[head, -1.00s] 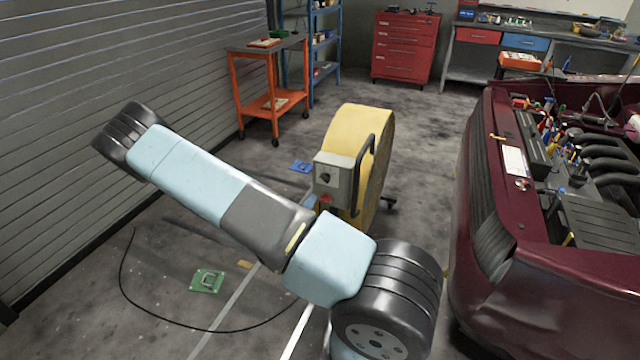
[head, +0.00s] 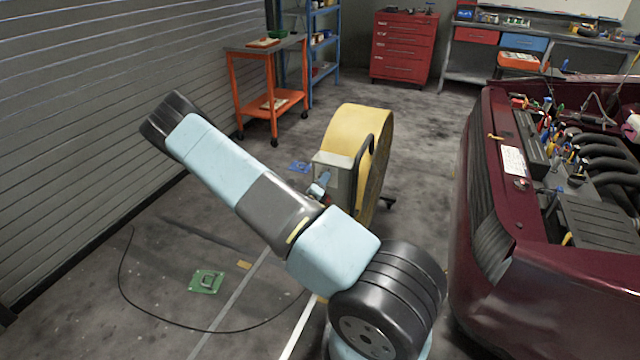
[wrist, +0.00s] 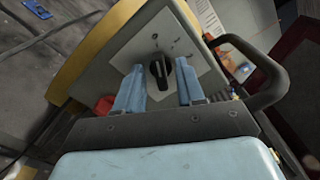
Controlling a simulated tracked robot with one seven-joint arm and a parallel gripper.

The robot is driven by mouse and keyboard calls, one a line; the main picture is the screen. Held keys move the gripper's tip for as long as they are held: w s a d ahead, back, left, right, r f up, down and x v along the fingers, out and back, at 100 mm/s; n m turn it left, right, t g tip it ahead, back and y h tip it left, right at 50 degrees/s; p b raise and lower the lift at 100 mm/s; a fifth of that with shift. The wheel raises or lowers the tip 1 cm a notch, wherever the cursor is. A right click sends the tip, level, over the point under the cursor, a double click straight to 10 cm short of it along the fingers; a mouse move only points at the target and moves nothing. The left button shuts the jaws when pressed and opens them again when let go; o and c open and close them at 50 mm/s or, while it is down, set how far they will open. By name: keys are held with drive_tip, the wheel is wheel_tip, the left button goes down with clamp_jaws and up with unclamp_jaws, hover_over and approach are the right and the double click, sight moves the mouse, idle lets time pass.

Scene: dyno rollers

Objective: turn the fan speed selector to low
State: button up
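The yellow drum fan (head: 352,128) stands on the floor, with a grey control box (head: 330,165) on its near side. In the wrist view, the black fan speed selector (wrist: 160,72) sits on a pale plate (wrist: 196,50) with small marks too fine to read. Its knob lies nearly upright in the picture. My gripper (wrist: 159,76) is open, with one blue finger left of the knob and one right of it; I cannot tell whether either touches. In the head view, my gripper (head: 320,186) is in front of the box and hides the selector.
A black handle (wrist: 268,75) curves out right of the box. A red part (wrist: 104,105) shows at the box's lower left. The dark red car (head: 500,240) stands to the right. A cable (head: 122,285) and a green board (head: 206,281) lie on the floor.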

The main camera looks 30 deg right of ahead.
clamp_jaws()
drive_tip(key=shift+m, duration=0.3)
idle(0.3)
drive_tip(key=shift+s+d+m, duration=0.1)
drive_tip(key=shift+m, duration=1.7)
drive_tip(key=shift+s+d+m, duration=0.1)
drive_tip(key=shift+m, duration=1.7)
